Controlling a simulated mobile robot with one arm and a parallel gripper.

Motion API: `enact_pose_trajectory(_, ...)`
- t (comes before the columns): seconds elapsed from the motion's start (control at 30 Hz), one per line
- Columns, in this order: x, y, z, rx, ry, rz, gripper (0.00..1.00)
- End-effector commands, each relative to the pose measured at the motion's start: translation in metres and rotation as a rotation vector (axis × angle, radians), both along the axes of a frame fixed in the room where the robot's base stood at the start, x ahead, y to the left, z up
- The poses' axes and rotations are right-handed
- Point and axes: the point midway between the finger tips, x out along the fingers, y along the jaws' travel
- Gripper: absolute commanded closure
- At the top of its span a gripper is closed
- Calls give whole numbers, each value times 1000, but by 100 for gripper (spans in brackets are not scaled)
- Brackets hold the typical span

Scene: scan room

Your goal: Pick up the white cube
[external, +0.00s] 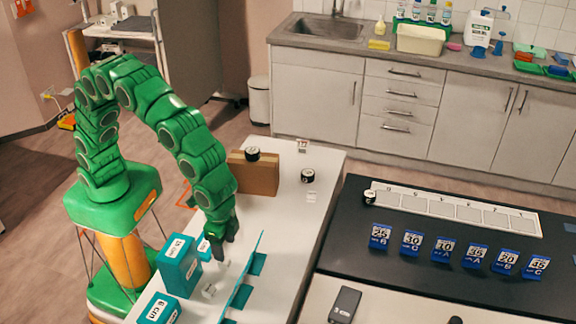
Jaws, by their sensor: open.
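A small whitish block (208,291) lies on the white table (320,225), between the teal boxes and a thin teal panel. It is too small to tell for sure that it is the white cube. Another small white block with dark marks (302,146) stands at the table's far edge. My gripper (227,259) points down over the table, beside a small teal block with a white label (205,250). It is open and appears empty. It is above and to the right of the whitish block in the picture, apart from it.
Teal boxes (179,264) (157,310) stand left of my gripper, and the teal panel (241,282) stands close on its right. A brown box (254,175) and black round pieces (307,176) are farther back. A black table (345,240) with blue number cards is at right.

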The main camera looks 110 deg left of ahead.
Motion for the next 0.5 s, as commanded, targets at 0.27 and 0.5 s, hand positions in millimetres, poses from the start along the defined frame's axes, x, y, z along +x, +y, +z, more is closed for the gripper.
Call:
enact_pose_trajectory(0.27,-2,-2,-20,1,4,-1,38)
enact_pose_trajectory(0.5,-3,-6,-52,2,8,-1,38)
